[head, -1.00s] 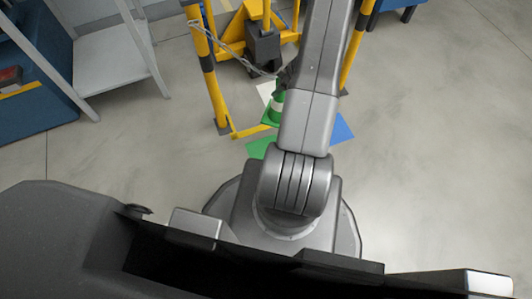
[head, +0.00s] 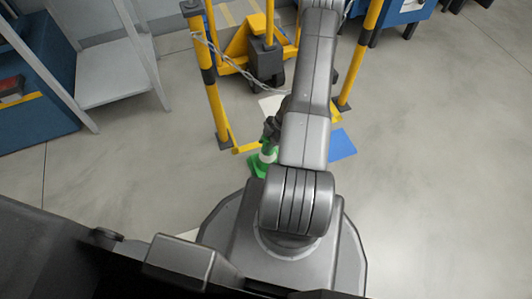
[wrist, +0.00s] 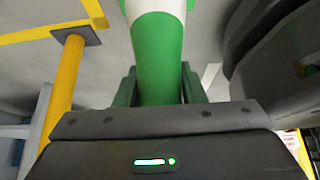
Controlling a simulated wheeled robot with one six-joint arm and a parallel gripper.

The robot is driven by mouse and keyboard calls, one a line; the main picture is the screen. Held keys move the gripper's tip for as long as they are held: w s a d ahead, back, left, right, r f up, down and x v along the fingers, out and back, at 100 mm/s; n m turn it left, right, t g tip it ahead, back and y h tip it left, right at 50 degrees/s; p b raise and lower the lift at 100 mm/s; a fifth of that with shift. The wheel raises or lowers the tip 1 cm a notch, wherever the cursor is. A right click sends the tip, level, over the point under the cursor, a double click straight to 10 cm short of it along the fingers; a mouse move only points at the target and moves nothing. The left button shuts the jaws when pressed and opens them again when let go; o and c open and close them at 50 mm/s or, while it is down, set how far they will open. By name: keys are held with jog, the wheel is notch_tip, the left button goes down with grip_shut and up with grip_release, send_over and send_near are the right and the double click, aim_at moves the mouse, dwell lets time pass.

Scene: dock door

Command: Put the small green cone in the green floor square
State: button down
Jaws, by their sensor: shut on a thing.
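The small green cone (head: 268,154) with a white band shows in the head view just left of my arm's lower link. My gripper (head: 270,128) is shut on its upper part. In the wrist view the green and white cone (wrist: 158,60) stands between the two fingers of my gripper (wrist: 158,88). Green shows low around the cone in the head view; I cannot tell the cone's base from the green floor square there, nor whether the cone touches the floor. My arm hides part of this area.
A white floor square (head: 272,104) and a blue one (head: 342,145) lie nearby. A yellow-black post (head: 207,75) with a chain stands left, another yellow post (head: 360,55) right. A yellow pallet jack (head: 250,48) is behind. Grey shelving (head: 110,70) stands left. Floor at right is clear.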

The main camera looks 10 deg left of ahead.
aim_at(260, 156)
jog(key=shift+f+b, duration=0.75)
jog(key=shift+f, duration=1.25)
jog(key=shift+f, duration=0.15)
jog(key=c, duration=0.9)
grip_release()
jog(key=p+v, duration=0.6)
jog(key=v, duration=0.6)
